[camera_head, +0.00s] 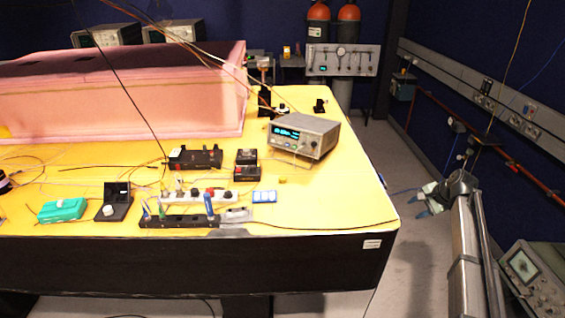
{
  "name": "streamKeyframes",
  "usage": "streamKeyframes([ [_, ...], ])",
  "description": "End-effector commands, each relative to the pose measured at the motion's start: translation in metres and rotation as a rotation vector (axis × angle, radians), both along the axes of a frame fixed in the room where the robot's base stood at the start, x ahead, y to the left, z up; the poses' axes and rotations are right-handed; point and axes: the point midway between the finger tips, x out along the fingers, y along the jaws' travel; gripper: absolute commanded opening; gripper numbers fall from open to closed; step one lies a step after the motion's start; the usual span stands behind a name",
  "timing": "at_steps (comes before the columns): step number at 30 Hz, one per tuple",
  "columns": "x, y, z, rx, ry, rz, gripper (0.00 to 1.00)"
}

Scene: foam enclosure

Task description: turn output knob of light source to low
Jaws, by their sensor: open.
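A grey bench instrument (305,135) with a lit blue-green display stands near the right side of the yellow table. Small controls show on its front, but they are too small to tell their settings. My gripper (422,202) is open and empty, off the right edge of the table, to the right of and apart from the grey instrument.
The yellow table (335,205) is bare near its right front corner. A pink foam enclosure (120,95) fills the back left. A power strip (200,196), a green box (62,210) and loose cables lie along the front. An oscilloscope (535,275) stands at lower right.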

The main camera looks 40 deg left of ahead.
Motion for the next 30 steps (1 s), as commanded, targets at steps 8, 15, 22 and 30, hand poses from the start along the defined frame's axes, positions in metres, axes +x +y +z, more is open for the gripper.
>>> streamKeyframes([
  [8,0.014,0.118,0.139,0.125,-0.032,0.055,0.48],
  [15,-0.045,0.257,0.229,0.196,0.004,0.223,0.48],
  [22,-0.123,0.360,0.267,0.201,0.045,0.404,0.48],
  [30,-0.231,0.459,0.290,0.116,0.067,0.644,0.48],
])
